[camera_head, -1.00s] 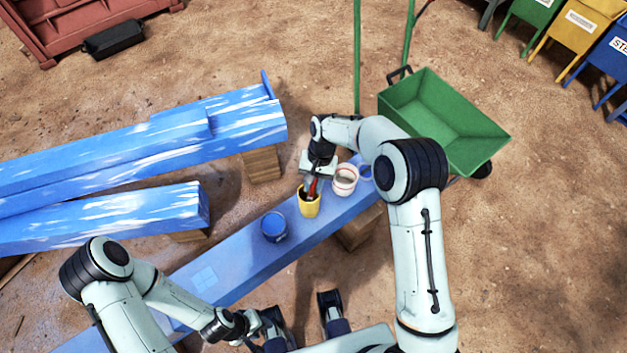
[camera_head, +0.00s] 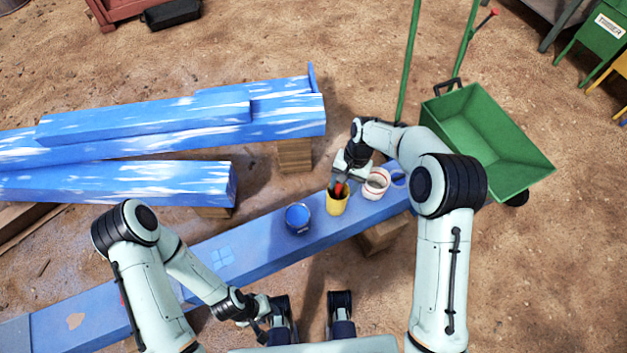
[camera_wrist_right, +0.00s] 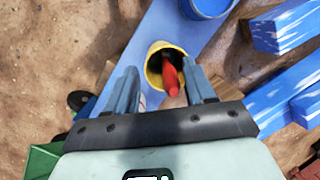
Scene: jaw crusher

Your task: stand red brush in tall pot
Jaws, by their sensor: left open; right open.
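The yellow pot (camera_head: 337,203) stands upright on the blue beam, and it also shows in the right wrist view (camera_wrist_right: 153,72). The red brush (camera_wrist_right: 170,76) is in the pot, its red end sticking up out of the mouth; in the head view its top (camera_head: 340,187) is partly hidden by my gripper. My right gripper (camera_wrist_right: 165,82) is open, its fingers apart on either side of the red brush and just above the pot. My left gripper (camera_head: 262,322) is open and low at the front, apart from the pot.
The blue beam (camera_head: 262,246) runs diagonally on blocks. A blue can (camera_head: 298,218) stands left of the pot; a white pot (camera_head: 376,184) and a blue ring-shaped item (camera_head: 398,178) stand right. Blue-painted timbers (camera_head: 120,180) lie left. A green wheelbarrow (camera_head: 500,150) stands at the right.

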